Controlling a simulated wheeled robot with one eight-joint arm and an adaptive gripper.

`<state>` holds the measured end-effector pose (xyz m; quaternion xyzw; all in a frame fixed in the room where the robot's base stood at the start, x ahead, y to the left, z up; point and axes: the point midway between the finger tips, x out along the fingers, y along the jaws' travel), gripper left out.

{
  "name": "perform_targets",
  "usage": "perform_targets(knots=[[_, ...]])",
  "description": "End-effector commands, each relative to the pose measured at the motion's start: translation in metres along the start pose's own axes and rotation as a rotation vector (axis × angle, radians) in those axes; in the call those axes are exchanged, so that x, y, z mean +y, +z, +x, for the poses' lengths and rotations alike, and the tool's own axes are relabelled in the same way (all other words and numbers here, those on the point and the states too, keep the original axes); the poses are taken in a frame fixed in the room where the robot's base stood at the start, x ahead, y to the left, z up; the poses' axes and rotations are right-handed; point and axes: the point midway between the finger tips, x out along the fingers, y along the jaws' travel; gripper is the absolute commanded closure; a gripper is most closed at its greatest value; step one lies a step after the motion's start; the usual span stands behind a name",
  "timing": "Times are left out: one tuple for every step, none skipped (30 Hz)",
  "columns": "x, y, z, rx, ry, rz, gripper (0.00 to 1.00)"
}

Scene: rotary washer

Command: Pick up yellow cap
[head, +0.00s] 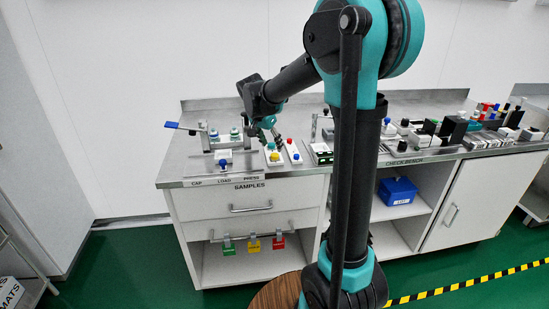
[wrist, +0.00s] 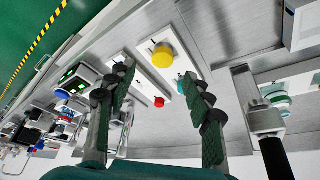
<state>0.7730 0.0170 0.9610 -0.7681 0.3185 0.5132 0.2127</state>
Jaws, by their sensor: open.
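The yellow cap (wrist: 163,55) is a round disc seen from above in the wrist view, on a white holder plate (wrist: 150,48). In the head view the yellow cap (head: 275,157) is small, near the front of the bench. My gripper (wrist: 157,80) is open, with its two dark green fingers spread apart. The cap shows between and beyond the fingertips, and nothing is held. In the head view my gripper (head: 273,137) is over the back of the holder. A teal cap on the same holder is partly hidden by the right finger in the wrist view.
A second white plate carries a red cap (wrist: 159,102), close beside the holder. A press fixture with a blue handle (head: 172,125) stands to the left on the metal bench (head: 190,165). Black-and-white devices (head: 452,128) crowd the bench at right.

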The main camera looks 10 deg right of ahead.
Motion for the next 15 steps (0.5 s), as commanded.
perform_targets(knots=[[0.000,0.000,0.004,0.000,0.000,0.000,0.48],[0.000,0.000,0.006,0.000,0.000,0.000,0.48],[0.000,0.000,0.008,0.000,0.000,0.000,0.48],[0.000,0.000,0.009,0.000,0.000,-0.001,0.48],[0.000,0.000,0.010,0.000,0.000,-0.001,0.48],[-0.001,0.000,0.013,0.000,0.000,0.000,0.48],[-0.001,0.000,0.016,0.000,0.000,0.000,0.48],[-0.002,0.000,0.020,0.000,0.000,0.000,0.48],[-0.003,0.000,0.026,-0.001,0.000,0.000,0.48],[-0.004,0.000,0.031,-0.001,0.000,0.000,0.48],[-0.004,0.000,0.035,-0.001,0.000,0.001,0.48],[-0.005,0.000,0.041,-0.001,0.000,0.001,0.48],[-0.005,0.000,0.045,-0.001,0.000,0.001,0.48],[-0.004,0.000,0.049,-0.001,0.001,0.002,0.48],[-0.005,0.000,0.053,-0.001,0.001,0.001,0.48]])
